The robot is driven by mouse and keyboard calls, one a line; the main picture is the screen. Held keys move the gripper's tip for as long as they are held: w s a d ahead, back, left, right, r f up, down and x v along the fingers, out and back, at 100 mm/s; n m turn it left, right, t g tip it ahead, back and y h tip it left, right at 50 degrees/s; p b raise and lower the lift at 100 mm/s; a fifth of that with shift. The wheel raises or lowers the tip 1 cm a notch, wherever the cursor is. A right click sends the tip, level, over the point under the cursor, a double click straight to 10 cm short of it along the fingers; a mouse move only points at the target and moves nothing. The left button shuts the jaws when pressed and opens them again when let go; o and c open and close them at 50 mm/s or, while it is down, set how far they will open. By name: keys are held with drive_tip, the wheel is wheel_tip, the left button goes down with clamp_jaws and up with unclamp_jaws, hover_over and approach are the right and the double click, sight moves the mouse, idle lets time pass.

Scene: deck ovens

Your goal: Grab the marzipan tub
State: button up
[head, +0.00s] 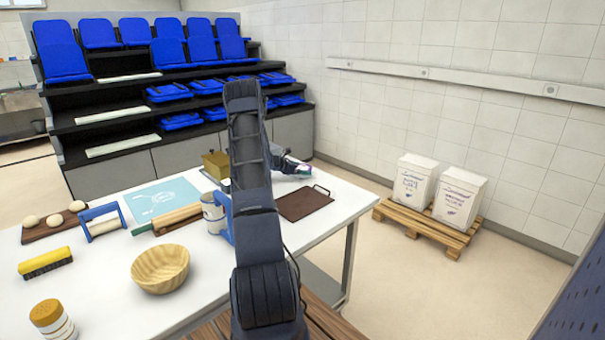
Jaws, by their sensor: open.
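My arm runs up the middle of the head view, and my gripper (297,167) is small at its far end, over the back right of the table. The gripper is open. A small pale thing with a pinkish and greenish patch (303,172) shows at the fingertips. It may be the marzipan tub, but it is too small and too covered to tell. I cannot tell whether the fingers touch it. A white and blue container (212,212) stands left of my arm, partly hidden by it; its label is not readable.
The white table (100,275) holds a brown tray (303,203), a wooden bowl (160,269), a rolling pin (176,219), a brass-coloured box (216,164), a yellow brush (45,262) and a shaker (52,319).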

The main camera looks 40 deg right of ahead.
drive_tip(key=shift+s+d+f, duration=0.15)
drive_tip(key=shift+d+f, duration=0.1)
drive_tip(key=shift+d, duration=0.3)
drive_tip(key=c, duration=0.8)
drive_tip(key=shift+c, duration=0.2)
